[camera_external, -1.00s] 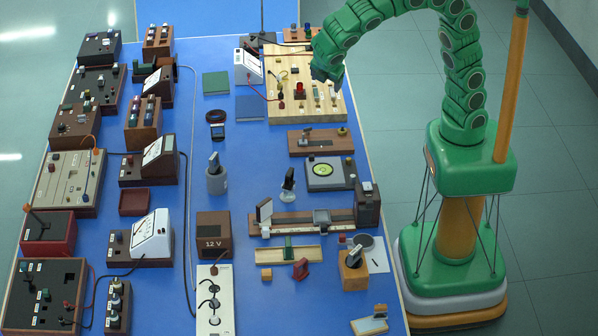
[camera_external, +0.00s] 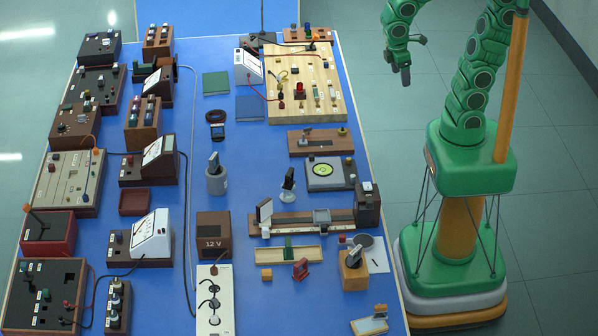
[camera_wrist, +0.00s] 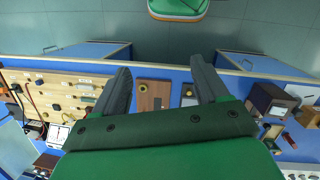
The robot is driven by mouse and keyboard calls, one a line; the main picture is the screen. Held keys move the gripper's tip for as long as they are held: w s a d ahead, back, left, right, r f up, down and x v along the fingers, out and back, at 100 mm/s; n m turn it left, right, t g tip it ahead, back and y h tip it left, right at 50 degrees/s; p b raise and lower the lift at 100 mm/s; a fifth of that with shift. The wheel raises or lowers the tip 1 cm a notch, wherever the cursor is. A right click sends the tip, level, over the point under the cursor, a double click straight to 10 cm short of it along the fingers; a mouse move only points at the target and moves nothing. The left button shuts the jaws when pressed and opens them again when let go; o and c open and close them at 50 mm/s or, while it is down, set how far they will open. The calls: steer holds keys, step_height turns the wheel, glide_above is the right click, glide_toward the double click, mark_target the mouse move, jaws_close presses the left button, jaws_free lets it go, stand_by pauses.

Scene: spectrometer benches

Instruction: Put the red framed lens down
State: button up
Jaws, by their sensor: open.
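The small red frame, which looks like the red framed lens (camera_external: 301,269), stands on the blue bench in front of the long bench rail, at the right end of a pale wooden rack (camera_external: 268,255). Whether it touches the rack I cannot tell. My gripper (camera_external: 400,66) is raised off the right side of the bench, far behind and to the right of the red frame. In the wrist view my gripper (camera_wrist: 160,78) has its two dark fingers wide apart, with nothing between them.
The wooden circuit board (camera_external: 325,107) lies left of my gripper, on the bench's far right. Meters and brown boxes fill the left side. A 12 V box (camera_external: 213,247) and power strip (camera_external: 226,310) stand left of the rack. Open floor (camera_external: 420,130) lies beside the bench.

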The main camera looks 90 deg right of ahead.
steer(key=s+f+m+y, duration=0.1)
steer(key=s+m, duration=0.1)
steer(key=s, duration=0.5)
steer(key=shift+a+f+m, duration=0.3)
steer(key=shift+a+f, duration=0.1)
stand_by(0.6)
